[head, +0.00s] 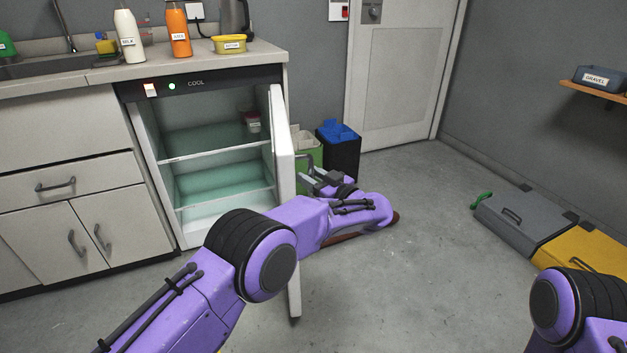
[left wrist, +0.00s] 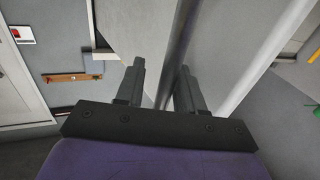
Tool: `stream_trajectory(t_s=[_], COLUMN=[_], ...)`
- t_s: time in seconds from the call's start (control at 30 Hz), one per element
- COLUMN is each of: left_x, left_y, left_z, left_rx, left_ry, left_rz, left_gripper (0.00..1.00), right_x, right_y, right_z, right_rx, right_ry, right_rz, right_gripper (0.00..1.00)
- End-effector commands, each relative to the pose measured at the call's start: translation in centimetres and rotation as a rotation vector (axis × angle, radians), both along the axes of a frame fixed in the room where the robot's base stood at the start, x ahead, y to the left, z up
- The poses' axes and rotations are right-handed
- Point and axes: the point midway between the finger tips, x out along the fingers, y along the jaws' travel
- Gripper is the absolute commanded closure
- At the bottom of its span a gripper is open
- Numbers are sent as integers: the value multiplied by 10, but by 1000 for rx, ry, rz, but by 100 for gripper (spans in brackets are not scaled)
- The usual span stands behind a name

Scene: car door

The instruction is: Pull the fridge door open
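The fridge (head: 215,165) stands under the counter with its interior showing. Its white door (head: 284,140) is swung wide open, seen nearly edge-on. My left gripper (head: 318,180) is at the door's outer face, on its right side, with my forearm crossing in front of the door's lower part. In the left wrist view, the two fingers (left wrist: 160,85) are apart, with a dark grey upright bar (left wrist: 178,50), apparently the door handle, running between them. I cannot tell whether either finger touches it. My right gripper is out of view; only part of my right arm shows.
A green bin (head: 308,148) and a dark bin with a blue top (head: 340,150) stand behind the door. Bottles and a yellow tub (head: 229,44) are on the counter. Grey (head: 522,222) and yellow (head: 585,250) cases lie at the right. The middle floor is clear.

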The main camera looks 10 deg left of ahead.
Motion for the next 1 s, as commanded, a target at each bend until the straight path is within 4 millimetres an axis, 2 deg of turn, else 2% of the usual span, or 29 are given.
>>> stream_trajectory(t_s=[0.37,0.5,0.73,0.83,1.0], left_x=[-4,-19,-48,-56,-60], left_y=[-12,-36,-78,-89,-94], left_z=[-3,-3,-5,-4,-3], left_rx=[-4,-3,-6,-3,-3], left_ry=[6,7,5,4,4], left_rz=[-9,-13,-9,-8,-7], left_gripper=[62,62,62,62,62], right_x=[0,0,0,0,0], right_y=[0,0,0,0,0], right_z=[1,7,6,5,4], right_rx=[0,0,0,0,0], right_ry=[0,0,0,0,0], right_rz=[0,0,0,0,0], right_gripper=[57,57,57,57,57])
